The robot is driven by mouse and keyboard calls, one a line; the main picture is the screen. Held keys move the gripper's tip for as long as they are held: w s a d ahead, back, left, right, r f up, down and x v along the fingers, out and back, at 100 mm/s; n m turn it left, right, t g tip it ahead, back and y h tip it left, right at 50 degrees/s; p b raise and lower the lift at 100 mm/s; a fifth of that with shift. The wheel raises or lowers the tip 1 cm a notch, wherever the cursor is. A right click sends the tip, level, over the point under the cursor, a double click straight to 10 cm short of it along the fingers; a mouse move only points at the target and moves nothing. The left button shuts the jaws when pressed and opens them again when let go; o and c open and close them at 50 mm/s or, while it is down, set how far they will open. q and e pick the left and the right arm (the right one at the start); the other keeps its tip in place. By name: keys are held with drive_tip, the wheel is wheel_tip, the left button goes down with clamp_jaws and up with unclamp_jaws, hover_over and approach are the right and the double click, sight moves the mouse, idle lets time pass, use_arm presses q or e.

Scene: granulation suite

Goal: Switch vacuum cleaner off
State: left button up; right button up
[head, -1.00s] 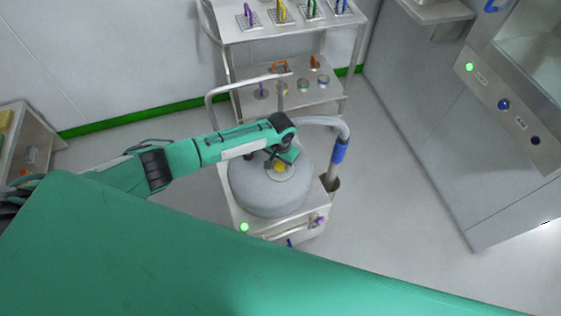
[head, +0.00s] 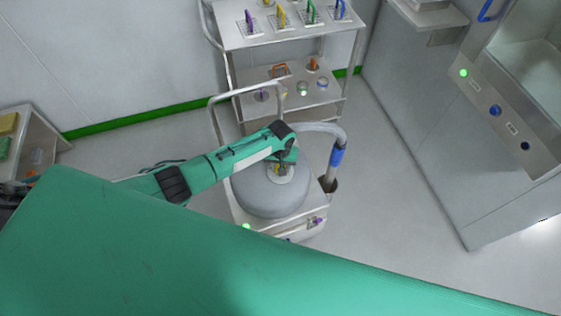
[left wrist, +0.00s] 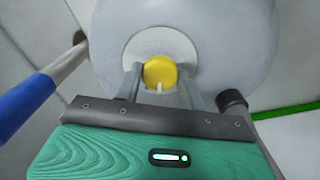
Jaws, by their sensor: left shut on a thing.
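The vacuum cleaner (head: 265,200) is a grey rounded drum on a wheeled steel cart with a tall handle, in the middle of the head view. A green light (head: 246,227) glows at its front left corner. On its top is a yellow round knob (left wrist: 160,72) with a white mark, set in a pale disc (left wrist: 143,47). My left gripper (left wrist: 161,80) reaches down from above, its two fingers on either side of the knob and shut on it. In the head view my left gripper (head: 283,168) partly hides the knob. My right gripper is in neither view.
A hose with a blue cuff (head: 336,157) stands at the cleaner's right. A steel trolley (head: 240,40) with coloured tools stands behind it. A steel machine (head: 510,115) with a lit green lamp is at the right. Floor between them is clear.

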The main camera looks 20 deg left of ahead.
use_arm(q)
drive_tip(key=n+p, duration=0.2)
drive_tip(key=n, duration=0.1)
drive_tip(key=shift+r, duration=0.2)
drive_tip(key=n+p, duration=0.2)
drive_tip(key=n, duration=0.1)
drive_tip(key=shift+n, duration=0.3)
drive_tip(key=n+p, duration=0.1)
drive_tip(key=n, duration=0.2)
drive_tip(key=shift+d+f+p, duration=0.1)
drive_tip(key=shift+p, duration=0.2)
drive_tip(key=shift+n+p, duration=0.4)
drive_tip(key=shift+n, duration=1.2)
drive_tip(key=shift+w, duration=0.1)
drive_tip(key=o, duration=1)
drive_tip(key=shift+c, duration=0.2)
